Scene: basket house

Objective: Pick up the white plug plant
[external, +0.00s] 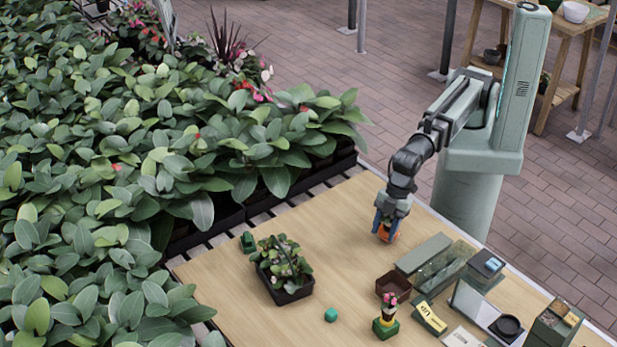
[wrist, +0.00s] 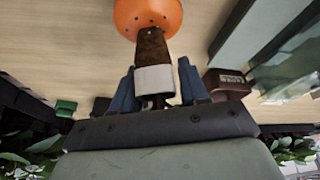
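My gripper (external: 386,228) is low over the far right part of the wooden table. In the wrist view, its two blue fingers (wrist: 157,88) stand on either side of a small piece with a white block-like end (wrist: 154,79) and a brown, soil-like part (wrist: 151,46). This may be the white plug plant, but no leaves show on it. Whether the fingers press on it I cannot tell. A round orange thing with small dark holes (wrist: 148,14) is at its far end. The orange also shows beside the fingers in the external view (external: 390,237).
A dark tray of leafy plants (external: 290,294) stands mid-table. Grey and glass boxes (external: 440,265) are right of my gripper. Dense foliage fills the left.

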